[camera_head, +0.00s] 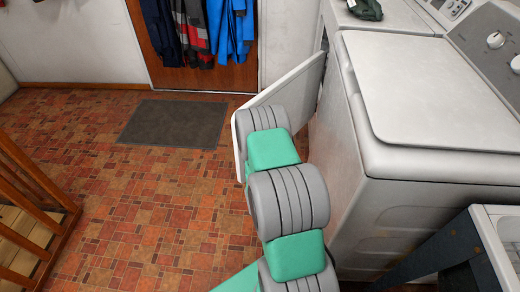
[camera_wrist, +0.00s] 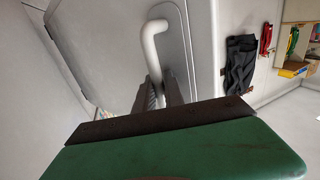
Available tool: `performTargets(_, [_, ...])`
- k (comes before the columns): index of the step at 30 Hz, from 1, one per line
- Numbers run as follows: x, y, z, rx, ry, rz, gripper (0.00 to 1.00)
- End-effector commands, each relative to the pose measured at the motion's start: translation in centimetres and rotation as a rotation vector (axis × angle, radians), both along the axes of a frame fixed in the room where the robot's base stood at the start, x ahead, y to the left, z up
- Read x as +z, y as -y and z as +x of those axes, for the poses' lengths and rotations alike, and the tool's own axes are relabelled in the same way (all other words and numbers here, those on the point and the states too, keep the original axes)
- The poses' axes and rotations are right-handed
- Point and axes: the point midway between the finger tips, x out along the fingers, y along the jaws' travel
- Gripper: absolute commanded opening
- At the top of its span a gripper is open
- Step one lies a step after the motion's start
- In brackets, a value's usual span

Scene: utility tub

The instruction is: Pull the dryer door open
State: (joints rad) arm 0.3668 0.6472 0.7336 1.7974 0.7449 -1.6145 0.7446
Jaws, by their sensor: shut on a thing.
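The dryer door (camera_head: 303,88) is a white panel that stands out at an angle from the white dryer (camera_head: 398,14), partly open. In the wrist view the door (camera_wrist: 115,55) fills the upper left and middle. A white curved handle (camera_wrist: 153,42) sticks out of it. My gripper (camera_wrist: 165,88) has its two dark fingers closed around the lower part of this handle. In the head view my arm covers part of the door, and the fingers and handle are hidden.
A white washer (camera_head: 440,90) stands at the right, nearer than the dryer. A utility tub (camera_head: 495,245) is at the lower right. A wooden railing (camera_head: 35,215) is at the left. The tiled floor around the grey mat (camera_head: 173,123) is clear. Clothes (camera_head: 228,30) hang at the back.

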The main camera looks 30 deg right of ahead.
Motion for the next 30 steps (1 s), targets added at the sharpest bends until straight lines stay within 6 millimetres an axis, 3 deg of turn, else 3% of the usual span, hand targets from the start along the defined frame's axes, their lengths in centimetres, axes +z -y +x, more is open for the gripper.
performTargets(3, [0.9,-0.4,0.6,0.015,0.022,-0.006,0.0])
performTargets(4, [0.9,-0.4,0.6,0.016,0.021,-0.005,0.16])
performTargets(11, [0.6,-0.2,0.3,0.009,0.015,-0.003,0.35])
performTargets(25, [0.2,0.1,-0.2,0.0,0.005,0.0,0.35])
performTargets(30, [0.1,-0.7,-2.4,0.001,0.005,0.0,0.35])
